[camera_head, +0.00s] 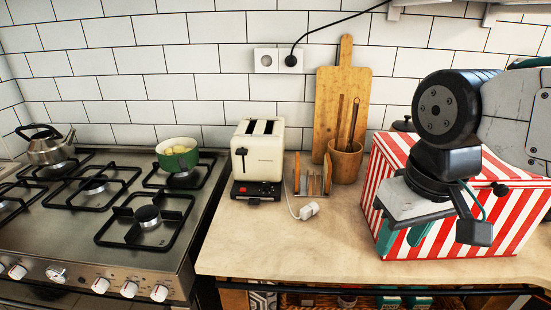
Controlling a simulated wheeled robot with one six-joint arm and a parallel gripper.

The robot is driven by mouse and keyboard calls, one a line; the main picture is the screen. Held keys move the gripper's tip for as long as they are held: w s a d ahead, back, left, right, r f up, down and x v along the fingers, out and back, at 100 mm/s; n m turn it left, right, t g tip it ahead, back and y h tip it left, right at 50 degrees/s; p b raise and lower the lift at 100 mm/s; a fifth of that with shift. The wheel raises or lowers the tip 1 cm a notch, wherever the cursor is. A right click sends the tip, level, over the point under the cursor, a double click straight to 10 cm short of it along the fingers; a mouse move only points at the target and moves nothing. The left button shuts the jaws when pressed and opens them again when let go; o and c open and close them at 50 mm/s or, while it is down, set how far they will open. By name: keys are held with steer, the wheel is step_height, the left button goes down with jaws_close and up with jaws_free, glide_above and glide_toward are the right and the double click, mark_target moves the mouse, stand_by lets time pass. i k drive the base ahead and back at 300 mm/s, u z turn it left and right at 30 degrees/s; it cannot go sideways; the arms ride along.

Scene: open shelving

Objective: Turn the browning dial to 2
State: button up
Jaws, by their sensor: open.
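A cream toaster (261,150) stands upright on the counter, right of the stove. Its two slots face up, and a dark lever (242,152) is on its front. A black panel (257,190) with a red part is at its lower front. The browning dial and its numbers are too small to make out. My gripper (432,230) is open and empty at the right, in front of the striped box and well away from the toaster. Its fingers are partly hard to tell from the box behind.
A white plug (309,210) on a cord lies by the toaster, near a wooden rack (312,180). A utensil pot (345,162), cutting board (340,95) and red-striped box (510,215) stand to the right. The stove (75,235) holds a kettle (48,147) and green pot (178,157). The counter front is clear.

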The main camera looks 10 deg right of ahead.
mark_target(266, 185)
steer(key=u, duration=2.55)
steer(key=i, duration=1.15)
steer(key=z, duration=2.6)
